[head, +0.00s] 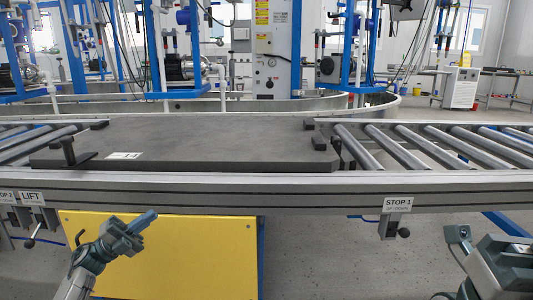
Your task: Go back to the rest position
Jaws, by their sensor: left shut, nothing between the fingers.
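My left gripper (143,222) is at the lower left, in front of the yellow panel and below the front rail of the conveyor. Its fingers are together with nothing between them, and they point up and to the right. It touches nothing that I can see. My right arm shows at the lower right corner, with part of what looks like its gripper (460,240) near the picture's edge. Its fingers cannot be made out clearly.
A dark flat plate (220,140) lies between roller sections (420,145) of the conveyor. The front rail (290,190) carries a LIFT label (32,197) and a STOP label (398,204), each with a small lever below. The yellow panel (200,255) stands underneath. Grey floor (330,255) is open at right.

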